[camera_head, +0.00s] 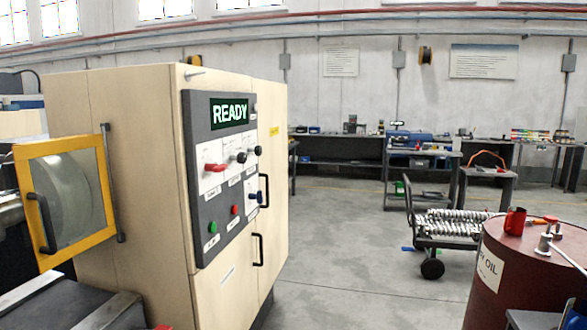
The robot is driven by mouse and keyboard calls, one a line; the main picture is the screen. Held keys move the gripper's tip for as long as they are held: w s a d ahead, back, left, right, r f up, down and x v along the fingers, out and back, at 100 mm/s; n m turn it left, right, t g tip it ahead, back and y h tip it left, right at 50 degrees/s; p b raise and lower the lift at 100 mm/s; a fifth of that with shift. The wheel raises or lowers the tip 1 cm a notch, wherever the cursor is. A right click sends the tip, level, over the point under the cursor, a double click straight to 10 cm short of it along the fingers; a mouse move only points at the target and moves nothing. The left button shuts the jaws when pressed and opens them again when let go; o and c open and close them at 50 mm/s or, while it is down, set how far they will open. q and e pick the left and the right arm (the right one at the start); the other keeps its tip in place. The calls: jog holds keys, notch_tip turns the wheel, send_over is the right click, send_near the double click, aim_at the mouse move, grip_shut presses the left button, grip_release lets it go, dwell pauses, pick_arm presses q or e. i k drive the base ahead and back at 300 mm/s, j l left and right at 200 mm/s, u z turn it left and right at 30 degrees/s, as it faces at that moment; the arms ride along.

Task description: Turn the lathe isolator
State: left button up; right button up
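The lathe's control panel (218,200) is a dark grey plate on the side of a beige cabinet (130,150). A red rotary handle (215,167), which looks like the isolator, sits on a white plate at the panel's left and points roughly sideways. Black knobs (239,157) are to its right. A screen (229,113) above reads READY. A green button (212,227), a red button (235,210) and a blue-plated switch (253,197) sit lower. Neither of my grippers is in view.
A yellow-framed guard door (66,197) with a black handle stands at the left. Black pull handles (258,250) stick out from the cabinet. A maroon oil barrel (510,270) with a red mug on top is at the lower right. A cart (440,230) stands behind; floor between is clear.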

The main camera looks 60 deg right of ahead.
aim_at(214, 168)
jog(key=k+z, duration=0.1)
jog(key=z, duration=1.3)
jog(key=i+l, duration=0.3)
jog(key=l, duration=0.2)
jog(key=z, duration=0.05)
